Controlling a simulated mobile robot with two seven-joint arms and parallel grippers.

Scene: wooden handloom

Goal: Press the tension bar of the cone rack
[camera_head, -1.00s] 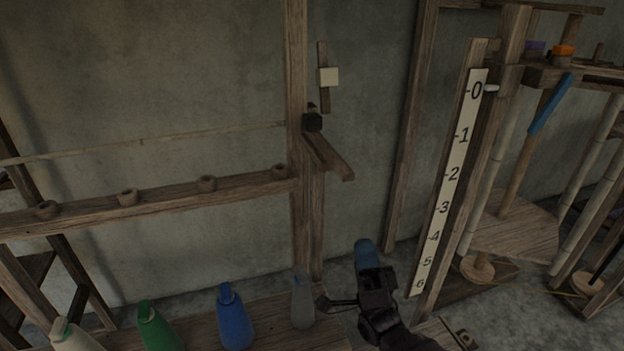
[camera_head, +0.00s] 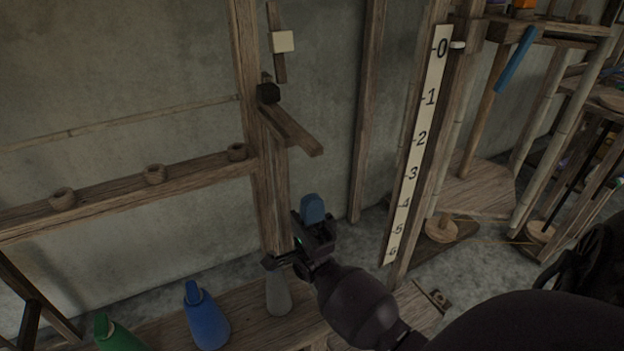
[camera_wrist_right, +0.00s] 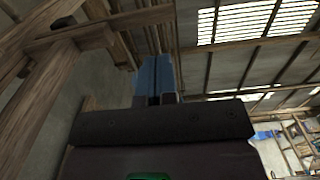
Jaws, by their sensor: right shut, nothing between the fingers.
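The cone rack has a wooden post (camera_head: 246,60) with a short wooden arm (camera_head: 292,130) sticking out to the lower right below a dark pivot block (camera_head: 268,93). This arm looks like the tension bar. A thin rod (camera_head: 130,120) runs left from the post. My right gripper (camera_head: 312,203) points up, below the short arm and slightly right of the post, apart from the bar. Its blue fingers are together and empty; they also show in the right wrist view (camera_wrist_right: 154,78). My left gripper is not in view.
A blue cone (camera_head: 206,318), a green cone (camera_head: 118,335) and a grey cone (camera_head: 278,296) stand on the low shelf. A numbered scale (camera_head: 415,150) stands to the right on the loom side. Open space lies between gripper and bar.

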